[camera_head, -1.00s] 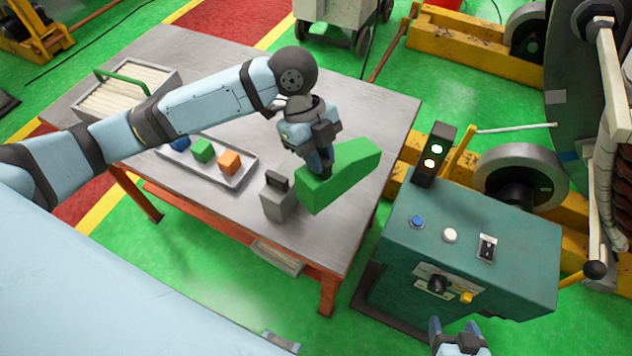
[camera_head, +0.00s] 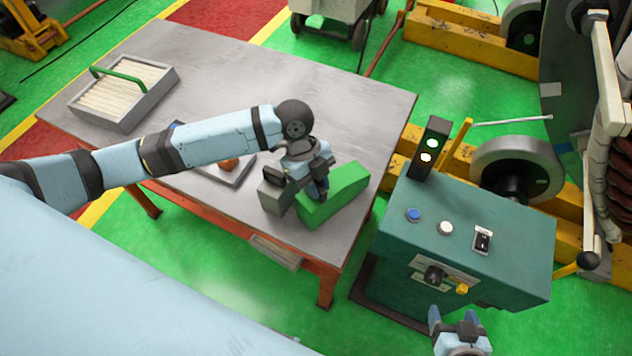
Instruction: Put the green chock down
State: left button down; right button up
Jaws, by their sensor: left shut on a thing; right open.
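The green chock (camera_head: 340,194) is a long wedge-shaped block near the right front part of the grey metal table (camera_head: 350,100). My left gripper (camera_head: 318,192) is shut on it from above. The chock is low at the table top; I cannot tell whether its underside fully touches. My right gripper (camera_head: 452,324) is open and empty at the bottom right, in front of the teal control box and away from the chock.
A grey weight-like block (camera_head: 276,193) stands just left of the chock. A tray (camera_head: 243,174) with an orange cube (camera_head: 229,163) is partly hidden by my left arm. The teal control box (camera_head: 470,230) is at the right.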

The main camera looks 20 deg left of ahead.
pick_arm(q)
jog(key=shift+f, duration=0.1)
jog(key=c, duration=1)
grip_release()
jog(key=shift+c, duration=0.2)
jog(key=b+v, duration=0.1)
jog(key=v, duration=1.1)
jog(key=shift+b, duration=0.4)
